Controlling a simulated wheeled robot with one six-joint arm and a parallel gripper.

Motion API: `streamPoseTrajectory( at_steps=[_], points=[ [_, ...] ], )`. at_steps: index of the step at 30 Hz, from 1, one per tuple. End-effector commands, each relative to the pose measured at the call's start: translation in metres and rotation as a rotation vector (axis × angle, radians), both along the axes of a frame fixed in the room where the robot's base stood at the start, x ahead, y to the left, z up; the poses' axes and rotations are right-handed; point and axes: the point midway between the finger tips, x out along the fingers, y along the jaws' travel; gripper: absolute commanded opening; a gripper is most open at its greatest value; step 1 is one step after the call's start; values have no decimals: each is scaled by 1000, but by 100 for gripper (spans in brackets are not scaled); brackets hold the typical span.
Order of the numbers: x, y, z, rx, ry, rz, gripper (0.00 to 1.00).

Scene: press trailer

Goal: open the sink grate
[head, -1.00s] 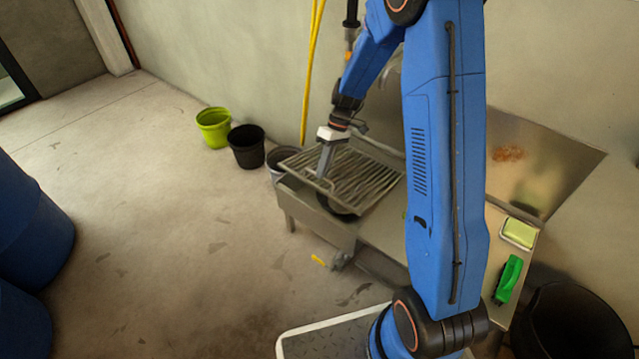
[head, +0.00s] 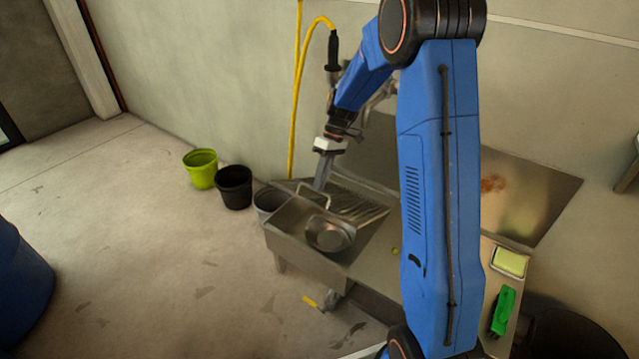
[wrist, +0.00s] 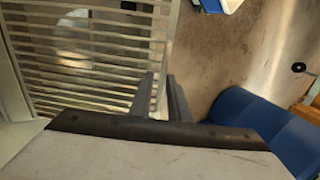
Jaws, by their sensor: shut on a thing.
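The slatted metal sink grate (head: 358,204) is tilted up over the back of the sink (head: 290,236), with its handle loop (head: 316,191) toward the front. In the wrist view its slats (wrist: 85,47) fill the upper left. My gripper (head: 319,186) is shut on the grate at its handle side, pointing down. In the wrist view the fingers (wrist: 163,92) are close together at the grate's edge; the exact contact is hard to see. A round metal pan (head: 330,232) shows in the basin in front of the grate.
A grey bucket (head: 268,203), a black bucket (head: 234,187) and a lime bucket (head: 201,168) stand left of the sink. A yellow sponge in a dish (head: 510,261) and a green brush (head: 503,310) lie on the right counter. A yellow hose (head: 294,110) hangs behind. Floor at left is clear.

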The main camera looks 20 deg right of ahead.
Motion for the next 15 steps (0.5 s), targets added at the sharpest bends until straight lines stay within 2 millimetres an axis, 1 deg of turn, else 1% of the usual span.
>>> streamPoseTrajectory(
  at_steps=[1,2,3,15],
  points=[
    [3,-6,-3,-10,-8,-4,0],
    [3,-6,-3,-10,-7,-3,21],
    [3,-6,-3,-10,-7,-3,28],
    [1,-3,-2,-5,-4,-1,28]
  ],
)
